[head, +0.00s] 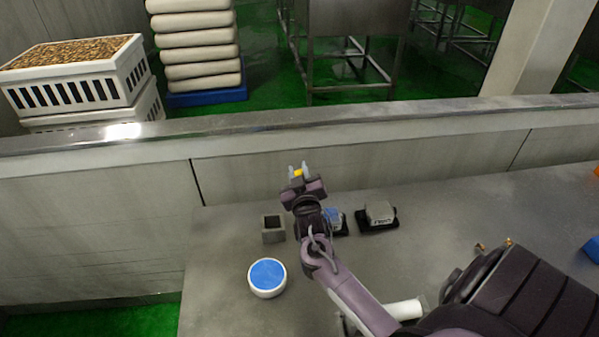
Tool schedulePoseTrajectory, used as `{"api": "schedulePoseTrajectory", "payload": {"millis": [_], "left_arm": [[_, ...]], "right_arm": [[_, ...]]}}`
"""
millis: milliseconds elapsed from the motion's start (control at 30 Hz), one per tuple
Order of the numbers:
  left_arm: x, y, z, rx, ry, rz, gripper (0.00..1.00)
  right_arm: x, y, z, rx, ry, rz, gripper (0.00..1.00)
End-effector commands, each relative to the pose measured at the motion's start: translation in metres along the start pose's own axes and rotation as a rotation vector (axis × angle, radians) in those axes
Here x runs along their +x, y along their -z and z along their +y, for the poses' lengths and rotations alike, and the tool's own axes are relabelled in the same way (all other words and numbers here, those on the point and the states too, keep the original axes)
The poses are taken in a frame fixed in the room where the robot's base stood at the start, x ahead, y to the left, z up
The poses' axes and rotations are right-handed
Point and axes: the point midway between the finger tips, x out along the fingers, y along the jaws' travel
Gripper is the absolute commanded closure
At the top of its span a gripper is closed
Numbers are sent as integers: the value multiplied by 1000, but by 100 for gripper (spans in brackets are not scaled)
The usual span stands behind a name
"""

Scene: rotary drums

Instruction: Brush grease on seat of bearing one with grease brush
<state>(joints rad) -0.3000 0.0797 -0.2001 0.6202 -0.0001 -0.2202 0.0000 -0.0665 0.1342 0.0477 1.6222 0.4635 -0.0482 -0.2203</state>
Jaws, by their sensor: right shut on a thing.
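My right gripper (299,171) is raised over the far side of the grey table, near the low wall. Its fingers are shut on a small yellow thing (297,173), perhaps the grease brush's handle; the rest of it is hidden. A grey block on a black base (379,214), likely a bearing housing, sits right of my arm. A similar block with a blue part (333,216) is partly hidden behind my arm. I cannot tell which is bearing one. A white round tub with a blue top (267,275), maybe grease, stands left of my arm. My left gripper is not in view.
An open square grey holder (273,229) stands between the tub and the wall. A white cylinder (400,309) lies near the front. Small brass pieces (480,246) and a blue object (592,249) are at right. The low wall (400,162) bounds the table's far side.

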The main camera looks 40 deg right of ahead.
Motion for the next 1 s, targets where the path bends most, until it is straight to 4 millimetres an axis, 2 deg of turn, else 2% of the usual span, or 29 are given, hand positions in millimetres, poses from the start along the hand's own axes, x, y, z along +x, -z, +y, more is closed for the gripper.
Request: {"api": "schedulePoseTrajectory", "payload": {"millis": [367, 600, 1000], "left_arm": [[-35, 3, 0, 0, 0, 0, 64], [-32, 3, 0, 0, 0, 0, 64], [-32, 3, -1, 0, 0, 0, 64]], "right_arm": [[0, 38, 14, 0, -1, 0, 100], [0, 53, 20, 1, -1, 1, 100], [0, 58, 21, 0, -1, 2, 100]]}}
